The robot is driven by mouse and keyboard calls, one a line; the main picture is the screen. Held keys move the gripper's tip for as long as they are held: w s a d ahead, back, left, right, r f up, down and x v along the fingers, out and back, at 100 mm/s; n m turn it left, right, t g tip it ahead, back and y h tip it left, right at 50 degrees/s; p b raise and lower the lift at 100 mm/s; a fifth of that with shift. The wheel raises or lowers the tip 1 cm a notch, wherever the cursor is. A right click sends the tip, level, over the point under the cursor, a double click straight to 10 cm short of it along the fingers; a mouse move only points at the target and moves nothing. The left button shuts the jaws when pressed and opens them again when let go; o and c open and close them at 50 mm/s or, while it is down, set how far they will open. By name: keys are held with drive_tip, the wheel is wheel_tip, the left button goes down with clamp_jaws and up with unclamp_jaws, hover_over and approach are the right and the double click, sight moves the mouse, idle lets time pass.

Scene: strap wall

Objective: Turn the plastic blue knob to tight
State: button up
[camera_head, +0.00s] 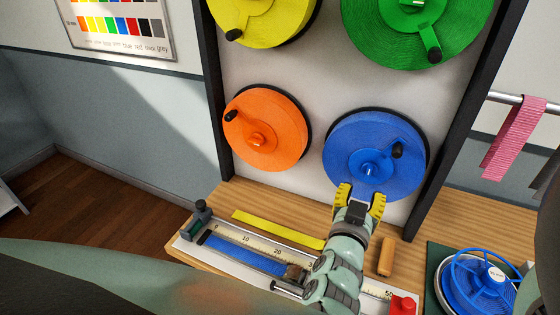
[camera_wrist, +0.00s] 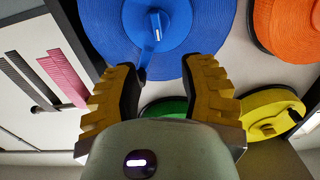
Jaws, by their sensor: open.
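The blue reel (camera_head: 345,145) hangs at the lower right of the wall panel. Its blue centre knob (camera_head: 368,170) stands out from the face, and a black crank handle (camera_head: 397,150) sits up and right of it. In the wrist view the blue reel (camera_wrist: 195,30) fills the top middle, with the knob (camera_wrist: 156,28) showing a pale stripe. My gripper (camera_head: 361,191) is open, with yellow ridged fingers just below the knob in the head view, apparently empty. In the wrist view my gripper (camera_wrist: 168,75) frames the reel's edge between its fingertips; the knob lies beyond them.
Orange (camera_head: 275,120), yellow (camera_head: 265,12) and green (camera_head: 405,40) reels share the panel. Below is a wooden bench with a measuring rail (camera_head: 268,250), a yellow strip (camera_head: 275,229), a wooden block (camera_head: 386,257), a red block (camera_head: 403,306) and a blue spool (camera_head: 478,285).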

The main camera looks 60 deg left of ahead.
sight(369, 170)
drive_tip(key=p+x, duration=0.2)
drive_tip(key=x, duration=0.6)
drive_tip(key=shift+w+r, duration=0.1)
drive_tip(key=shift+w, duration=0.25)
drive_tip(key=shift+x, duration=0.85)
drive_tip(key=shift+o, duration=0.2)
drive_tip(key=shift+s, duration=0.1)
clamp_jaws()
